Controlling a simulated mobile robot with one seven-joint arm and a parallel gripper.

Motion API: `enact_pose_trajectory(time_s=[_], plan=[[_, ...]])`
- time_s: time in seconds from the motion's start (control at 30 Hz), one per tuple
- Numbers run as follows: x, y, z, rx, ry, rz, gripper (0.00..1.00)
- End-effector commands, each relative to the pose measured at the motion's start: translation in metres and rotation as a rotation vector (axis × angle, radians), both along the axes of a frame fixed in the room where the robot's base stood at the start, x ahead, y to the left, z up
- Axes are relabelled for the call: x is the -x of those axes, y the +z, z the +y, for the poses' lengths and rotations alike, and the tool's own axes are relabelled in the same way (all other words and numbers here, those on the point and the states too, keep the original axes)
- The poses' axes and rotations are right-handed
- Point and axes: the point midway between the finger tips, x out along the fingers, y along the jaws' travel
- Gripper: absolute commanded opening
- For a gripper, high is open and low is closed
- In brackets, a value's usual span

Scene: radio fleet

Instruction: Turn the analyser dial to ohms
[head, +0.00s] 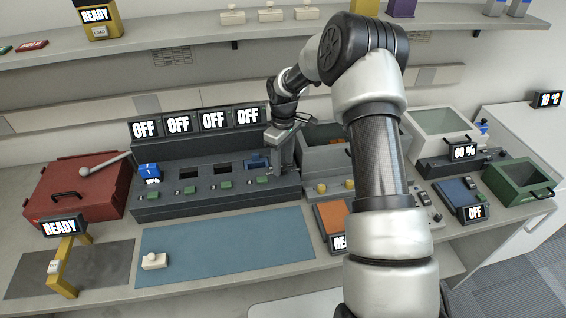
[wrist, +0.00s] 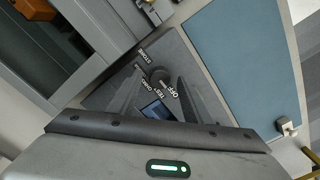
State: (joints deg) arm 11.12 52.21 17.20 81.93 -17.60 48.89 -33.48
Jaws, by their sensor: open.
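My gripper (head: 281,163) is open at the right end of the dark rack (head: 215,205) in the head view. In the wrist view a round dark dial (wrist: 158,75) lies between my fingertips. A unit with a blue pad (head: 453,191) and an OFF display (head: 476,212) stands at the right, with small knobs beside the pad.
A grey open-topped box (head: 312,158) stands right beside my gripper. A blue mat (head: 225,245) with a small white block (head: 154,261) lies in front of the rack. A red box (head: 80,188) stands at left. My arm hides part of the right bench.

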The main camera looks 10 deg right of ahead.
Motion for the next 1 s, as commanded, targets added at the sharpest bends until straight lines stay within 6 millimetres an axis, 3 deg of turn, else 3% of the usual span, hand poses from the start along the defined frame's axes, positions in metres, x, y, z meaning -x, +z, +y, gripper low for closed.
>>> enact_pose_trajectory(time_s=[0.4, 0.43, 0.67, 1.0], plan=[[-0.0002, -0.0108, 0.0002, 0.000, 0.000, -0.001, 0.45], [-0.0002, -0.0108, 0.0002, 0.000, 0.000, -0.001, 0.43], [-0.0002, -0.0106, 0.0002, 0.000, 0.000, -0.001, 0.04], [-0.0003, -0.0113, 0.0008, 0.000, -0.046, -0.002, 0.04]])
